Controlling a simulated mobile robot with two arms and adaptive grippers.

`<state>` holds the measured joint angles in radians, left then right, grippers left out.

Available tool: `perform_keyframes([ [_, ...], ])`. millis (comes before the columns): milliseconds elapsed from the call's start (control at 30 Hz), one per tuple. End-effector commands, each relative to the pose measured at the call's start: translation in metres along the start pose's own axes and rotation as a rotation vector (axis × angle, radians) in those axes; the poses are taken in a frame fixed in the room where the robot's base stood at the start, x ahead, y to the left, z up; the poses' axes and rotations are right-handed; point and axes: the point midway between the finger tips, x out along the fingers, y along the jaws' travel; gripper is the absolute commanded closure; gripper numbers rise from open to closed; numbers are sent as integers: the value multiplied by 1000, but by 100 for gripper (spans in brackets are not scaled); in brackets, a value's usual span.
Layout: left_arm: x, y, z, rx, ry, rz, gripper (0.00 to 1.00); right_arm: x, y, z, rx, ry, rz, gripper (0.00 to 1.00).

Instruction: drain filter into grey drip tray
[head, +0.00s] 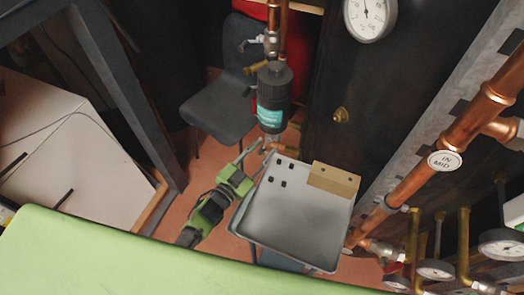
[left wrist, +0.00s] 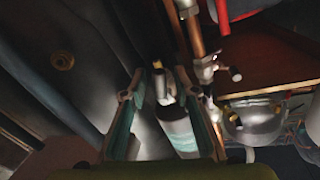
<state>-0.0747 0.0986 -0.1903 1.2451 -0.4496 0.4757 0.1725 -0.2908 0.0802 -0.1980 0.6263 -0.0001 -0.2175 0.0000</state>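The filter (head: 273,95) is a dark canister with a teal label, upright on copper pipework at the top centre of the head view. In the left wrist view a pale-and-dark cylinder with a teal band (left wrist: 180,135), seemingly the filter, shows between the fingers. My left gripper (head: 256,150) is open and empty, just below the filter and by the tray's upper left corner. Its fingers also show in the left wrist view (left wrist: 168,110); I see no contact with the filter. The grey drip tray (head: 300,222) lies below the filter. My right gripper is not in view.
Several small dark squares and a tan block (head: 333,180) are at the tray's far end. A dark panel with a gauge (head: 370,14) stands behind. Copper pipes (head: 420,175) and gauges line the right. A dark chair (head: 222,105) is behind the gripper.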

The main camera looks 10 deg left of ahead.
Motion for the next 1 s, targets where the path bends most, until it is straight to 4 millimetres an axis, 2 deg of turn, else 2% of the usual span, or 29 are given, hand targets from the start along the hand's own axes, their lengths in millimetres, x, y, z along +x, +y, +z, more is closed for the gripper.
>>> perform_keyframes([
  [167,0,0,0,0,0,0,72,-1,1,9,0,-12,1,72],
  [300,0,0,0,0,0,0,100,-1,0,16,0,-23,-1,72],
  [667,0,-1,-1,22,-4,2,100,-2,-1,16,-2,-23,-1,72],
  [1000,-2,-9,-4,207,-41,14,100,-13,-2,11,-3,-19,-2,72],
])
